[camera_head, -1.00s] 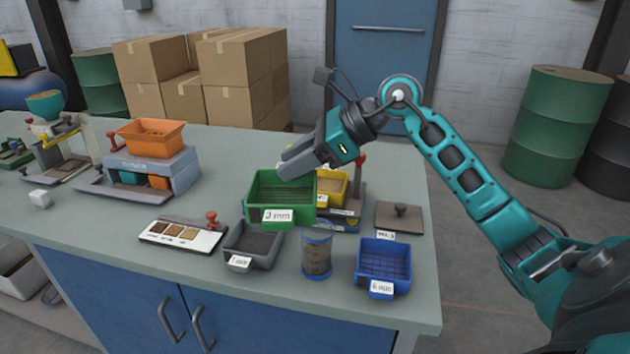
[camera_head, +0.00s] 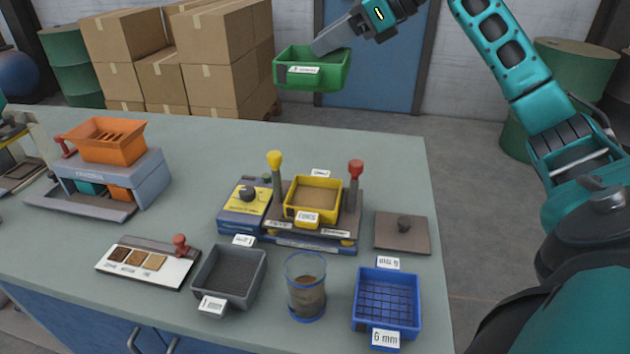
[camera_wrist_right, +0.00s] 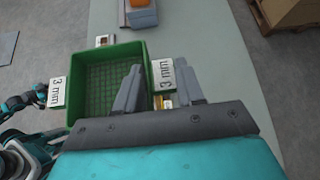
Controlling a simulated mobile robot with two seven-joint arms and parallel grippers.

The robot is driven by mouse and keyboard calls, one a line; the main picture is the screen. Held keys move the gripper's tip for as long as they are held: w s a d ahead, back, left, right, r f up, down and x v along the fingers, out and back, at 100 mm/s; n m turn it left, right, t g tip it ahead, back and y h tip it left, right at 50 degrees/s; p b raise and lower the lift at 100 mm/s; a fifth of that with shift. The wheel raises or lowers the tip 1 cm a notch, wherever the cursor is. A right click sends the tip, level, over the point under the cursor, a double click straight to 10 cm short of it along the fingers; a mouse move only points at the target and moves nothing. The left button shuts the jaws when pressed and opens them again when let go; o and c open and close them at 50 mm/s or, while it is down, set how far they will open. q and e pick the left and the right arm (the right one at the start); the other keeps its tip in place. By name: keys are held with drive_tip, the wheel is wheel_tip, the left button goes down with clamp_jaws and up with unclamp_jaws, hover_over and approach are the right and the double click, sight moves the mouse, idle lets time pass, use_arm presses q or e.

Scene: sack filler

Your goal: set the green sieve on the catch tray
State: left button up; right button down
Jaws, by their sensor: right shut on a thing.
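The green sieve (camera_head: 312,72) hangs in the air at the top middle of the head view. My right gripper (camera_head: 326,42) is shut on its wall. In the right wrist view the sieve (camera_wrist_right: 88,75) shows its mesh floor and "3 mm" labels, with the right fingers (camera_wrist_right: 158,88) at its right-hand wall. A yellow tray (camera_head: 315,204), likely the catch tray, sits on a base (camera_head: 318,240) between a yellow-knobbed post and a red-knobbed post. It holds tan material, and no sieve is on it. The sieve is well clear of it. My left gripper is out of view.
A grey sieve (camera_head: 229,278), a clear jar (camera_head: 305,287) and a blue 6 mm sieve (camera_head: 387,301) stand in front of the base. A flat lid (camera_head: 401,232) lies at right. An orange hopper (camera_head: 107,141) stands at left. The table's back middle is clear.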

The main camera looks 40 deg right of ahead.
drive_tip(key=shift+w+f, duration=0.1)
drive_tip(key=shift+f, duration=0.25)
wheel_tip(320, 180, down, 19)
drive_tip(key=shift+r+b, duration=0.15)
drive_tip(key=shift+b, duration=1.1)
drive_tip(key=shift+f, duration=0.25)
